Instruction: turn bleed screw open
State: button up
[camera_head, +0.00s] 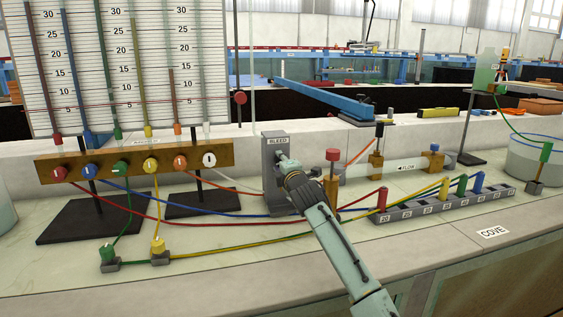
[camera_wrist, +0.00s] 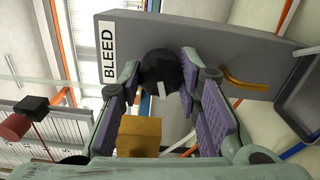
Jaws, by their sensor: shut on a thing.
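The grey bleed block (camera_head: 274,195), labelled BLEED, stands upright on the bench in the middle of the head view. It also fills the upper part of the wrist view (camera_wrist: 215,50). The bleed screw (camera_wrist: 160,70) is a round black knob with a white mark on the block's face. My gripper (camera_head: 284,162) reaches the block's front face, and its body hides the knob in the head view. In the wrist view my gripper (camera_wrist: 162,78) has its purple-padded fingers on either side of the knob, shut on it. The white mark runs at a slant.
A brass block with a red knob (camera_head: 333,155) stands just right of my gripper, close to my wrist. Coloured hoses cross the bench around the bleed block. A grey numbered port strip (camera_head: 440,206) lies to the right, and the manometer's brass manifold (camera_head: 135,165) to the left.

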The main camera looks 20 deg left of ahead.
jog(key=shift+s+a+n+p, duration=0.1)
jog(key=shift+n+p, duration=0.25)
jog(key=shift+n, duration=0.75)
jog(key=shift+f, duration=0.1)
jog(key=o, duration=1.1)
jog(key=shift+o, duration=0.2)
jog(key=v, duration=1.2)
